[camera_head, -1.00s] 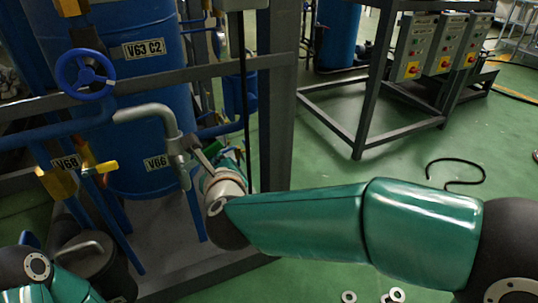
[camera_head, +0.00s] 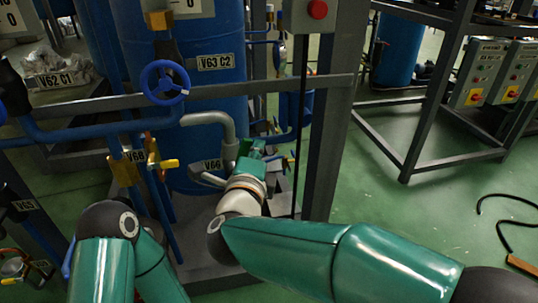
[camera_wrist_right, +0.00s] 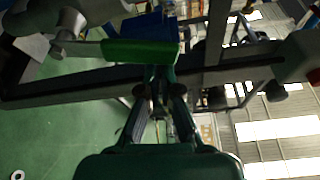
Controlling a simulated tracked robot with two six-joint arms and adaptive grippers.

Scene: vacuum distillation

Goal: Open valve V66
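The valve's green-gripped lever (camera_wrist_right: 140,50) crosses the upper part of the right wrist view, with a metal arm running left to the pipe. My right gripper (camera_wrist_right: 159,77) has its fingertips close together at the lever's right end; whether they touch or enclose it is unclear. In the head view the right gripper (camera_head: 252,160) is a green shape beyond my wrist, mostly covering the valve. My left arm shows at bottom left, but its gripper does not.
A blue handwheel (camera_head: 164,83) and a yellow-handled V68 valve (camera_head: 163,163) are left of V66. A grey frame post (camera_head: 327,130) stands close right of my right wrist, with a black cable hanging beside it. Green floor (camera_head: 370,205) is open farther right.

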